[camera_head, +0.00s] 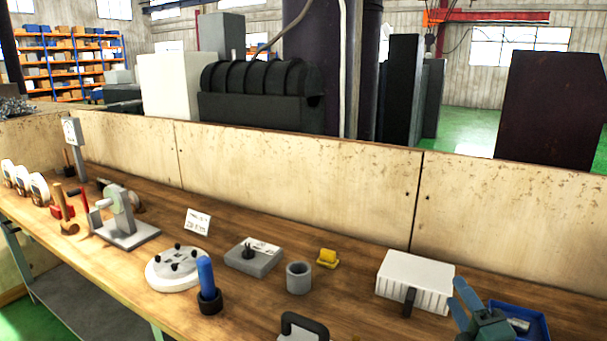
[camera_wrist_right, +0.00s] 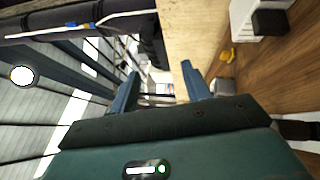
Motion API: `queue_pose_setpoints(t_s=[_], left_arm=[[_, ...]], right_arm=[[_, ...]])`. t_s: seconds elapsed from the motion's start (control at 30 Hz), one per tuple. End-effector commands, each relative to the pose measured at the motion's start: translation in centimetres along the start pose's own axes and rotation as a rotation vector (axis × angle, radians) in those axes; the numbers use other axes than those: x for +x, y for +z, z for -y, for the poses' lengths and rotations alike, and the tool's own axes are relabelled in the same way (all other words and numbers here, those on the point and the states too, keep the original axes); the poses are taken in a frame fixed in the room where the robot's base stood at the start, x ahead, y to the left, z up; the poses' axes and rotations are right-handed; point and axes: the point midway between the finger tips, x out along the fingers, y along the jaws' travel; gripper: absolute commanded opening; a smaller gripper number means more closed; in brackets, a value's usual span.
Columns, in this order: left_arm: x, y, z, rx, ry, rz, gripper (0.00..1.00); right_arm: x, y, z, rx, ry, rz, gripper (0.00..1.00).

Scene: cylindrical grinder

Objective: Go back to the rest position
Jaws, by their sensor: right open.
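My right gripper (camera_head: 468,302) shows at the lower right of the head view, above the right end of the wooden workbench (camera_head: 350,290), close to a blue tray. In the right wrist view its two blue fingers (camera_wrist_right: 160,88) stand apart with nothing between them. That view is turned on its side, with the bench at the right and the hall roof at the left. My left gripper is in neither view.
The blue tray (camera_head: 535,325) and a white ribbed box (camera_head: 415,280) are nearest my right gripper. A grey cylinder (camera_head: 299,278), a yellow piece (camera_head: 327,258), a blue-handled tool (camera_head: 207,285) and a round white plate (camera_head: 165,270) stand farther left. A beige panel (camera_head: 300,180) closes the bench's back.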

Motion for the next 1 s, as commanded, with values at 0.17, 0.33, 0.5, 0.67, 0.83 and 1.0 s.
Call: queue_pose_setpoints(t_s=[0.17,0.33,0.5,0.67,0.83,1.0], left_arm=[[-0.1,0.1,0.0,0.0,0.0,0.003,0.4],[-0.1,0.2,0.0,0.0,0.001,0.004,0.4],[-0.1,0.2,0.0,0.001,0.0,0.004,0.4],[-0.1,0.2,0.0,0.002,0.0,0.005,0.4],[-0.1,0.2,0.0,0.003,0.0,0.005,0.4],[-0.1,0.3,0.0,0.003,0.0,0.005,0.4]], right_arm=[[-5.9,0.6,4.6,0.513,-0.246,0.35,0.48],[-13.2,-1.8,9.3,0.89,-0.546,0.626,0.48],[-18.8,-5.1,11.2,1.088,-0.782,0.788,0.48],[-22.9,-7.9,11.7,1.201,-0.962,0.89,0.48],[-26.8,-10.6,11.3,1.284,-1.138,0.974,0.48],[-28.5,-12.4,11.6,1.332,-1.225,0.994,0.48]])
